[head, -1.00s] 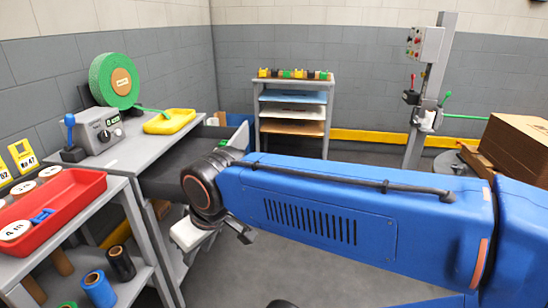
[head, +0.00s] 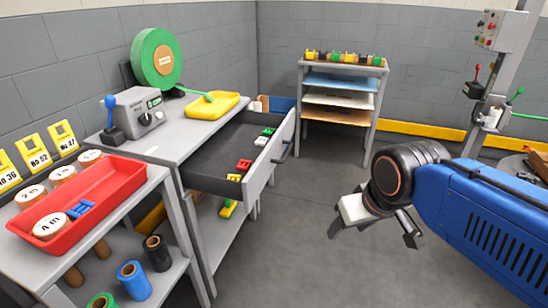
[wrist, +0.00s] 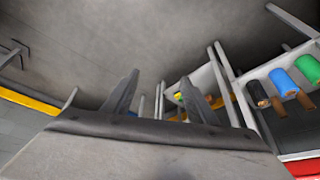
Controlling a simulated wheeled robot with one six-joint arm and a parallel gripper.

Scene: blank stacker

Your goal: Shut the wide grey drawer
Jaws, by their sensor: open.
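The wide grey drawer (head: 272,152) is pulled out from under the grey workbench top in the head view. Red, green, white and yellow small pieces lie inside on the dark floor of the drawer. My gripper (head: 376,232) is to the right of the drawer front, apart from it, over clear floor. Its two fingers are spread and empty. In the wrist view the two dark fingers (wrist: 158,95) stand apart, with bench legs and rolls beyond them.
A yellow tray (head: 212,105), a grey control box (head: 138,112) and a green reel (head: 157,58) are on the bench. A red tray (head: 120,184) is on the left cart. A shelf rack (head: 341,78) stands at the back. The floor (head: 300,260) before the drawer is clear.

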